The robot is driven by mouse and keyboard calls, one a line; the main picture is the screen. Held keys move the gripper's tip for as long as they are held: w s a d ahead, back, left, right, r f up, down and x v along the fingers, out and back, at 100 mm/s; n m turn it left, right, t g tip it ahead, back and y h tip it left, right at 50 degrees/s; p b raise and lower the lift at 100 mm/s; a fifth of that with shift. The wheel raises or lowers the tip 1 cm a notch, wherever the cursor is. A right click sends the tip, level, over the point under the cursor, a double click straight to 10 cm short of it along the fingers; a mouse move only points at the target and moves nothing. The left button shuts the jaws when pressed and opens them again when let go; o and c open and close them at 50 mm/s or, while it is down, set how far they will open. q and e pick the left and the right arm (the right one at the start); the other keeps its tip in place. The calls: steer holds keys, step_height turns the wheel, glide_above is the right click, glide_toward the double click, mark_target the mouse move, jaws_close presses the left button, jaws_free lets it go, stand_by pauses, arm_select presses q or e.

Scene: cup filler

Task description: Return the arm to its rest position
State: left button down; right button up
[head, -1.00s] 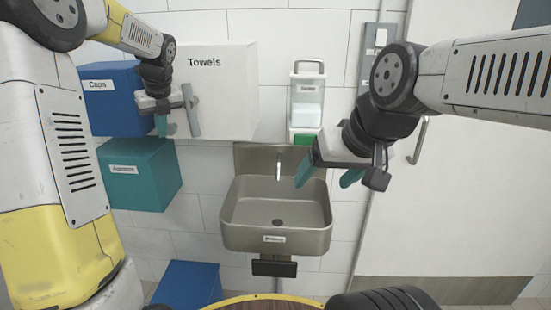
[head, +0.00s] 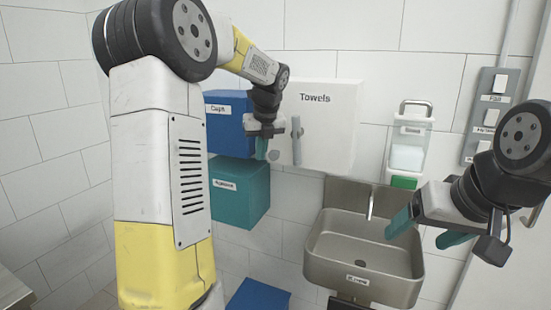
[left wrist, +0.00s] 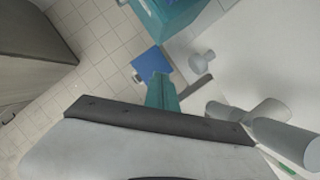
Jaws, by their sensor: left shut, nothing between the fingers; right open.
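My left gripper (head: 262,148) is shut and empty. In the head view it hangs in front of the blue Caps box (head: 228,126) and left of the white Towels box (head: 335,125), with its teal fingers pointing down. The closed teal fingers (left wrist: 161,92) also show in the left wrist view. My left arm rises large in the left half of the head view. My right gripper (head: 428,230) is open and empty, its teal fingers apart, in front of the right edge of the metal sink (head: 372,282).
A teal box (head: 240,192) is mounted below the Caps box. A blue bin (head: 258,296) stands low beneath it. A soap dispenser (head: 408,145) and a switch panel (head: 490,110) are on the wall at right. A counter edge (head: 12,290) shows at lower left.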

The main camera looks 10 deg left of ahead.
arm_select(q)
steer(key=s+d+r+n+h, duration=0.1)
steer(key=s+r+n, duration=0.5)
steer(key=s+r, duration=0.3)
steer(key=s+d+f+n+t+h, duration=0.1)
steer(key=s+d+f+n, duration=0.1)
steer(key=s+n, duration=0.5)
steer(key=s+d+f+n+h, duration=0.1)
steer(key=s+d+f+n, duration=0.1)
steer(key=s+f+n, duration=0.2)
steer(key=s+d+f+n+t+h, duration=0.1)
steer(key=s+d+f+n, duration=0.2)
steer(key=s+n, duration=0.7)
steer(key=shift+s+f+n+t+h, duration=0.3)
steer(key=shift+f+n, duration=0.1)
steer(key=shift+n, duration=0.5)
